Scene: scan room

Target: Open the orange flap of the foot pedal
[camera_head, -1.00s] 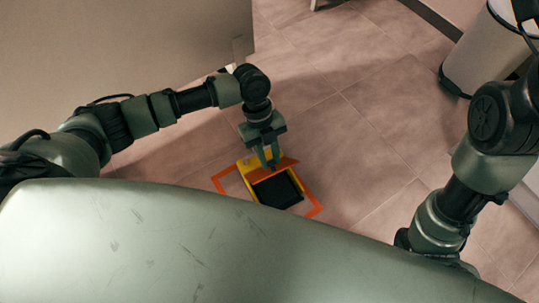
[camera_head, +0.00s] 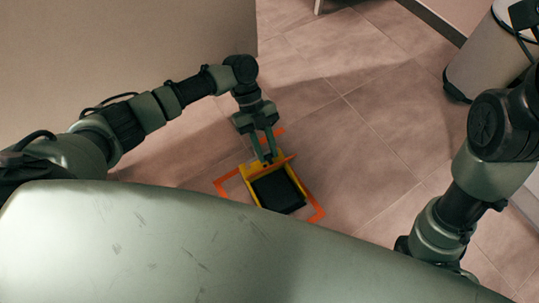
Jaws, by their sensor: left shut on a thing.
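The foot pedal is on the floor in the head view, with a yellow frame (camera_head: 256,190) and a black pad (camera_head: 278,192). Its orange flap (camera_head: 284,161) shows as a narrow, nearly edge-on strip across the far part of the pedal, raised off the pad. My left gripper (camera_head: 267,160) points down at the pedal's far end and is shut on the flap; its fingertips partly cover it. My right arm (camera_head: 455,205) shows at the right, but its gripper is out of sight.
An orange outline (camera_head: 318,214) on the tiled floor surrounds the pedal. A large beige panel (camera_head: 120,70) stands at upper left. A bin (camera_head: 482,55) stands at upper right. The floor (camera_head: 370,130) right of the pedal is clear. My own body hides the near floor.

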